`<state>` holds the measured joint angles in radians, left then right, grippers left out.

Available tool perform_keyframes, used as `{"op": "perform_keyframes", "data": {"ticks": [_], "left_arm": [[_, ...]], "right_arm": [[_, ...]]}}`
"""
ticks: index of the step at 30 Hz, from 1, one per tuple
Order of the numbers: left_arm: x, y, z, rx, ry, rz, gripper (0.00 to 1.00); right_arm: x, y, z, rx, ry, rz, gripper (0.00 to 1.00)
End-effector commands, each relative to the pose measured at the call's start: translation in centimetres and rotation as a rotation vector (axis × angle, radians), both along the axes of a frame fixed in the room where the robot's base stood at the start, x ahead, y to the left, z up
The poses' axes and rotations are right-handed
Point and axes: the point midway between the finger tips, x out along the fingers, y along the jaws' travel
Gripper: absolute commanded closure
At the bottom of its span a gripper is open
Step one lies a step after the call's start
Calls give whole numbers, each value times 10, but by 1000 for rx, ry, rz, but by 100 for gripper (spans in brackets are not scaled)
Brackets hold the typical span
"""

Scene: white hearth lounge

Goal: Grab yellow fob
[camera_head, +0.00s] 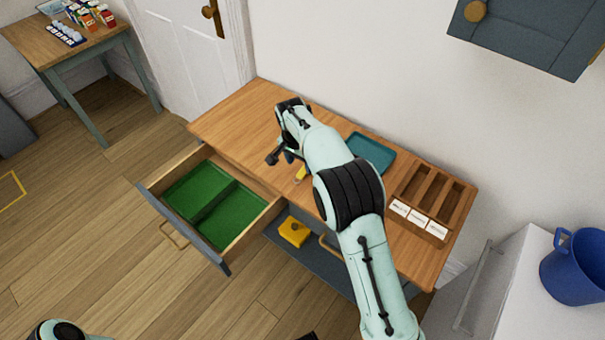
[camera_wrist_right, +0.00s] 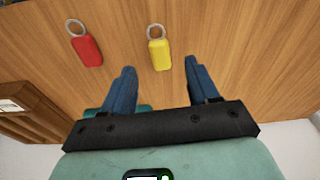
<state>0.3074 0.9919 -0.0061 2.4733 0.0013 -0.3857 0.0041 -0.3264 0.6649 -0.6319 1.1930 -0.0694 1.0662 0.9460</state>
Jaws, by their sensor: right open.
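The yellow fob (camera_wrist_right: 160,54), with a metal ring at its far end, lies on the wooden cabinet top. In the head view only a small yellow part (camera_head: 301,173) shows beside my right arm. My right gripper (camera_wrist_right: 160,76) is open and empty. Its two blue fingers point toward the fob, which lies centred between them and just beyond their tips in the wrist picture. I cannot tell the height gap. In the head view the right gripper (camera_head: 281,157) is over the cabinet's front part, partly hidden by its own wrist. My left gripper is out of view.
A red fob (camera_wrist_right: 88,50) lies left of the yellow one in the wrist view. A teal tray (camera_head: 374,152) and a labelled wooden compartment box (camera_head: 456,205) stand on the cabinet. An open drawer (camera_head: 152,192) with green compartments juts out in front. A yellow object (camera_head: 294,231) sits below.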

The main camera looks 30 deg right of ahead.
Motion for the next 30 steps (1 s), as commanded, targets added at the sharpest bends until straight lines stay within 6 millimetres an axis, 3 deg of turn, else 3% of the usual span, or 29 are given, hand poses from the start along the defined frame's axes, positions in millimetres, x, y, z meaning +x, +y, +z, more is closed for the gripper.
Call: {"op": "perform_keyframes", "data": {"ticks": [10,19,20,24,25,30], "left_arm": [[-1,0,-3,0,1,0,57],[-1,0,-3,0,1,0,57],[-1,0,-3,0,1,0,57],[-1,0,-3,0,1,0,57],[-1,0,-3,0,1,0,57],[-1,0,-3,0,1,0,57]], "right_arm": [[1,-3,-46,-1,3,1,40],[1,-3,-51,0,0,0,40],[1,-3,-51,0,0,0,47],[1,-3,-51,1,0,0,92],[1,-3,-51,1,0,0,100],[1,-3,-51,0,0,0,100]]}}
